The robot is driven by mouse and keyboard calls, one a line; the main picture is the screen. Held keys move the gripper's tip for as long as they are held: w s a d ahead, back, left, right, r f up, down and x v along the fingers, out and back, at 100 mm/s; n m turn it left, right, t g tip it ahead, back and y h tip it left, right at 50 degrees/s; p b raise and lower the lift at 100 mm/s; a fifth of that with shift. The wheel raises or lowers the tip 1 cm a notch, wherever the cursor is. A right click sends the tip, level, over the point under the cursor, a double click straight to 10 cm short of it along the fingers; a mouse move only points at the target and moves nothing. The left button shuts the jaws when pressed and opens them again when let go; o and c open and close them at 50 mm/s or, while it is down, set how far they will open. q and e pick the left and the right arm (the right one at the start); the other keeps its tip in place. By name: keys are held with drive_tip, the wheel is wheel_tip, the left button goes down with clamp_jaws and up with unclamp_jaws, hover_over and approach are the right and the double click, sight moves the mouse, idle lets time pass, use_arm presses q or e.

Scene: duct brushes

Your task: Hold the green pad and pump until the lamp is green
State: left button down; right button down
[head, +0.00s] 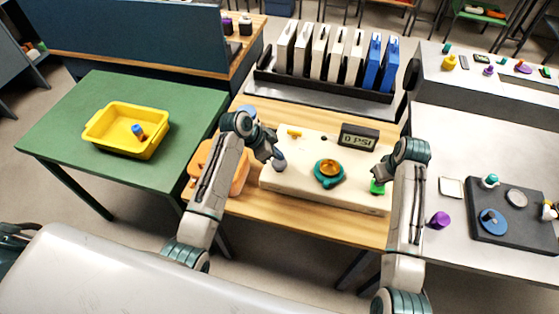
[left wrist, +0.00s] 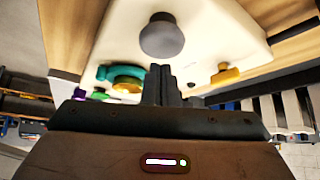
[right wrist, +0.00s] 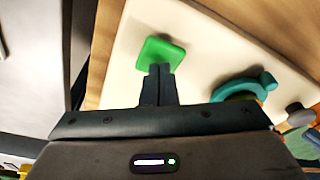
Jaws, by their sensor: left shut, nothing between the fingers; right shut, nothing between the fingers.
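A cream panel (head: 270,180) lies on the wooden table. The green pad (head: 377,187) is at its right end and shows in the right wrist view (right wrist: 160,52). My right gripper (right wrist: 159,72) is shut and empty, its tips at the pad's edge in that view; I cannot tell if they touch. A grey round knob (head: 280,164) is at the panel's left; it shows in the left wrist view (left wrist: 162,36). My left gripper (left wrist: 160,75) is shut and empty, close by the knob. The display (head: 358,138) reads 0 PSI. I see no lamp lit green.
A teal ring with an orange centre (head: 329,172) sits mid-panel, a yellow handle (head: 294,133) at its back. An orange object (head: 208,163) lies left of the panel. A rack of white and blue upright units (head: 330,60) stands behind. A yellow tray (head: 105,118) is on the green table.

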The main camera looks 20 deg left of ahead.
use_arm(q)
drive_tip(key=shift+f, duration=1.45)
drive_tip(key=shift+r, duration=1.15)
drive_tip(key=shift+f, duration=0.1)
drive_tip(key=shift+f, duration=1.05)
drive_tip(key=shift+r, duration=1.15)
drive_tip(key=shift+f, duration=0.1)
